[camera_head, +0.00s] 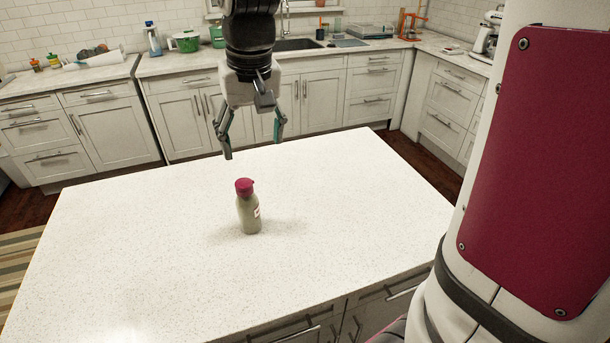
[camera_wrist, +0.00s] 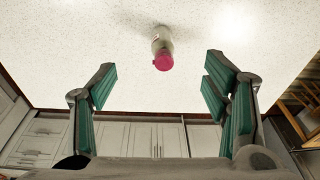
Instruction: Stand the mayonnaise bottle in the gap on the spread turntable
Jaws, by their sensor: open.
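The mayonnaise bottle (camera_head: 249,213) stands upright on the white speckled island top, a pale bottle with a dark red cap and a small label. It also shows in the wrist view (camera_wrist: 162,46), cap toward me, beyond and between the fingers. My gripper (camera_head: 253,148) is open and empty, hanging above the island on its far side, apart from the bottle. In the wrist view its two teal-padded fingers (camera_wrist: 160,75) are spread wide. I see no turntable in either view.
The island top (camera_head: 340,200) is bare around the bottle. Behind it, a counter runs along the wall with a green pot (camera_head: 185,42), a spray bottle (camera_head: 152,40), a sink (camera_head: 297,45) and an orange stand (camera_head: 411,24). Floor lies between the island and the cabinets.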

